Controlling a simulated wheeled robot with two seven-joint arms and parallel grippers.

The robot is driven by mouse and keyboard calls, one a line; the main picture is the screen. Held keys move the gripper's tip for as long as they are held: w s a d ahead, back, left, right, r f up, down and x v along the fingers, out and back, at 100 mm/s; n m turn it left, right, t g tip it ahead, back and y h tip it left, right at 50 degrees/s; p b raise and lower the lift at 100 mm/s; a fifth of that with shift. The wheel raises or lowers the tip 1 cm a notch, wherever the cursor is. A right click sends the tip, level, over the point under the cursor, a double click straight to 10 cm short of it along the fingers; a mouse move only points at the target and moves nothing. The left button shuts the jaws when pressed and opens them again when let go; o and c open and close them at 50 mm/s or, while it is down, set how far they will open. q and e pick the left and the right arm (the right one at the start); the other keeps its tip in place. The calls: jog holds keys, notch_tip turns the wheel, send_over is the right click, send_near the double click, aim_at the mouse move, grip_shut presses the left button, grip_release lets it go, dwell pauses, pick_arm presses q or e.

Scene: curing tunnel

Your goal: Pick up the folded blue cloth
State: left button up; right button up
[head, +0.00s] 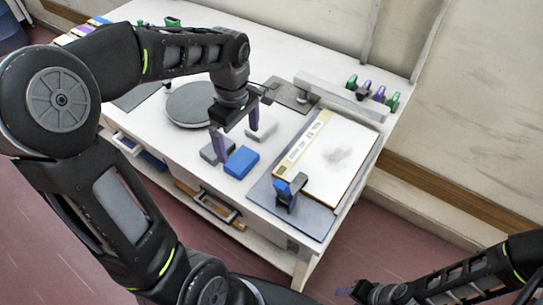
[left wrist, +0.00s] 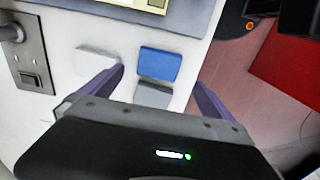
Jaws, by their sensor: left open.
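The folded blue cloth (head: 241,162) lies flat on the white table near its front edge. It also shows in the left wrist view (left wrist: 160,64), between and beyond the fingertips. My left gripper (head: 236,132) is open and empty, with purple fingers, above the table just behind the blue cloth. A grey folded piece (head: 209,153) lies left of the cloth, partly behind a finger; a white one (head: 262,131) lies behind it. My right gripper (head: 352,291) is low at the bottom right, away from the table; its jaws are unclear.
A round grey plate (head: 190,108) stands left of the cloths. Green and purple items (head: 379,93) line the back right. An open drawer (head: 215,208) is below.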

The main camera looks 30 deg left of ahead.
aim_at(241, 160)
pick_arm(q)
jog(key=shift+d, duration=0.1)
jog(key=shift+f, duration=0.15)
jog(key=shift+f, duration=1.2)
jog(key=f, duration=0.1)
jog(key=f+p, duration=0.1)
jog(key=f, duration=0.3)
jog(key=shift+a+f, duration=0.1)
jog(key=shift+a, duration=0.15)
jog(key=shift+c, duration=0.3)
